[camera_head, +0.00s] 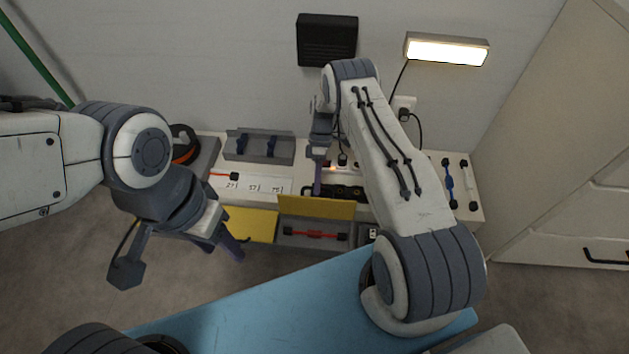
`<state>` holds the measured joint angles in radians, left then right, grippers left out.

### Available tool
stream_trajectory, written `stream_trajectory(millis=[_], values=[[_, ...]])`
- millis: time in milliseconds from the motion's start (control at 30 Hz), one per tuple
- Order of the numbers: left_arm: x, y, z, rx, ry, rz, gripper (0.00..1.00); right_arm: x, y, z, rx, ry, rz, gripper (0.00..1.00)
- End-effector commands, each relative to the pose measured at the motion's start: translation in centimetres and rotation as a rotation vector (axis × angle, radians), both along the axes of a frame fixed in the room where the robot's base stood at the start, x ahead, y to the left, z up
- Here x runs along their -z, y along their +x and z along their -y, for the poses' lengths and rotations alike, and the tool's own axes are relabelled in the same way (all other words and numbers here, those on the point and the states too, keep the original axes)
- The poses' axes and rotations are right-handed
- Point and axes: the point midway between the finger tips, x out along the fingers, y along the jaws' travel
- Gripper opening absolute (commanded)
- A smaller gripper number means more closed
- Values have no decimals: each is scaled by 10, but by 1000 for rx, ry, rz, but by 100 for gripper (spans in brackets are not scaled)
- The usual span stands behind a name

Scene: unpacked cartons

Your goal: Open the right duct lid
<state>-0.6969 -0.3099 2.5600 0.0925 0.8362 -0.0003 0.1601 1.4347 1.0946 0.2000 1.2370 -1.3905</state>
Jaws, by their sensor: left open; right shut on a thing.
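The right duct lid, a yellow panel (330,210), stands raised at the front of the workbench. A second yellow lid (252,224) lies flatter to the left. My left gripper (226,246) is open and empty in front of that lid, partly covering its left side.
A grey rack with blue clips (258,147) and an orange-black roll (184,145) stand at the back left. Blue (449,184) and white (468,184) rods lie at the right end. A lit lamp (447,50) hangs above; a cabinet (560,170) stands right.

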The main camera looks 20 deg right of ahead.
Motion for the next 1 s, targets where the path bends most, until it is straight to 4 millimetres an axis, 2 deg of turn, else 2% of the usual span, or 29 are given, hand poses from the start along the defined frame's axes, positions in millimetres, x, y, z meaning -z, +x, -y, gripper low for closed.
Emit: stream_trajectory(millis=[33, 533, 567, 600, 633, 1000], values=[[1, 0, 0, 0, 0, 0, 50, 6, 1, 4, -4, -10, 12, 0], [2, 0, 0, 0, 0, 0, 50, 5, 4, 6, -3, -12, 21, 0], [2, 0, 0, 0, 0, 0, 50, 5, 4, 6, -3, -12, 21, 22], [2, 0, 0, 0, 0, 0, 50, 5, 4, 6, -3, -12, 22, 38], [2, 0, 0, 0, 0, 0, 50, 5, 4, 7, -3, -12, 22, 45], [1, 0, 0, 0, 0, 0, 50, 2, 4, 3, -3, -9, 16, 45]])
